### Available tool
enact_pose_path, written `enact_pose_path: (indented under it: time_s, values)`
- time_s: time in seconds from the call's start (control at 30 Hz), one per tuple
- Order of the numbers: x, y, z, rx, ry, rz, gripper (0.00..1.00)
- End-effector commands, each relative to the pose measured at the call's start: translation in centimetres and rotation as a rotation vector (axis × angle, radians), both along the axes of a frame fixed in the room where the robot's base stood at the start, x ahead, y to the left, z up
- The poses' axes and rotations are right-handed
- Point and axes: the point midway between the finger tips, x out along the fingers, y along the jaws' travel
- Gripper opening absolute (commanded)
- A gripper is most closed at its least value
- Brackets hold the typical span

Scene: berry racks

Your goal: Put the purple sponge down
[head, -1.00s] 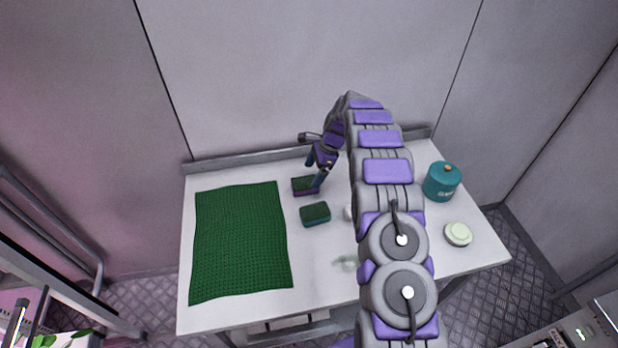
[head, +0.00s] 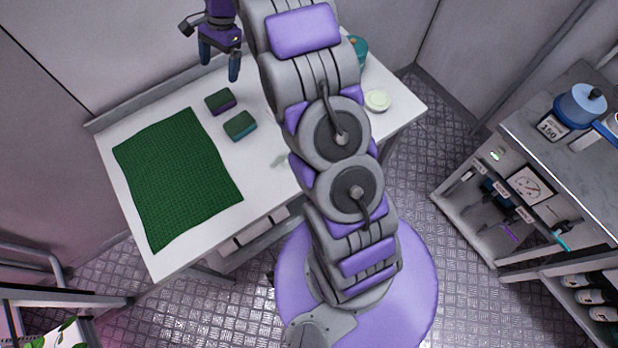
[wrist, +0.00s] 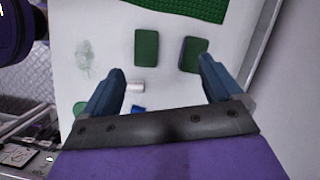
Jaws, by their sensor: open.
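The purple sponge (head: 220,102) has a dark green top and a purple side. It lies flat on the white table (head: 150,262), near the back edge and just off the green mat's corner. In the wrist view the purple sponge (wrist: 194,55) is the right one of two. A teal-sided sponge (head: 240,126) with a green top lies beside it, apart; it is the left one in the wrist view (wrist: 146,49). My gripper (head: 220,66) is open and empty, raised above the table's back edge, clear of both sponges.
A green textured mat (head: 178,180) covers the table's left part. A pale round dish (head: 377,100) and a teal canister (head: 359,52), partly hidden by my arm, stand at the right. A faint clear patch (head: 281,160) lies near the front edge. A shelf unit (head: 560,130) stands right.

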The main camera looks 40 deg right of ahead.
Motion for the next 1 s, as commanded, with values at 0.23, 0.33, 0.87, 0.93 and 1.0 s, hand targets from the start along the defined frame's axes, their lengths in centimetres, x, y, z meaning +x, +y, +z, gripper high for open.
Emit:
enact_pose_path:
  time_s: [0.23, 0.33, 0.87, 0.93, 1.0]
  values:
    - [-7.6, 1.9, 5.4, -0.041, -0.042, 0.236, 0.92]
    - [-11.0, 2.5, 7.0, -0.056, -0.055, 0.332, 0.92]
    - [-30.7, 3.5, 10.8, -0.126, -0.099, 0.849, 0.92]
    - [-33.3, 3.3, 10.7, -0.134, -0.101, 0.917, 0.92]
    - [-35.9, 3.1, 10.4, -0.139, -0.104, 0.984, 0.92]
